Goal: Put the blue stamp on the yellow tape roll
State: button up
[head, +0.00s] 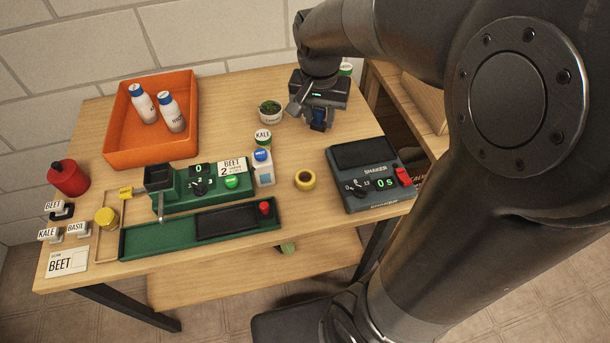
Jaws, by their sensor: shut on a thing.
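The yellow tape roll (305,184) lies flat on the table, between a small white bottle and the dark shaker, with nothing on it. My gripper (319,123) points down above the back right of the table, behind and slightly right of the tape roll. It is shut on a small blue thing (319,115), which I take to be the blue stamp. The fingers hide part of it. I cannot tell how far above the table it hangs.
The shaker (362,156) stands right of the tape roll. Left of the roll are a blue-capped bottle (263,171) and the green seeder machine (180,190). A potted plant (270,108) and a KALE can (263,137) stand behind. An orange tray (151,158) holds two bottles.

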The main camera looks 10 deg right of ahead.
jog(key=s+d+f+m, duration=0.2)
jog(key=s+d, duration=0.4)
jog(key=s, duration=0.1)
send_over(306, 174)
jog(key=f, duration=0.7)
jog(key=shift+s+a+f, duration=0.1)
jog(key=shift+s, duration=0.2)
jog(key=shift+f, duration=1.95)
jog(key=shift+f, duration=0.15)
jog(key=o, duration=1)
jog(key=shift+c, duration=0.2)
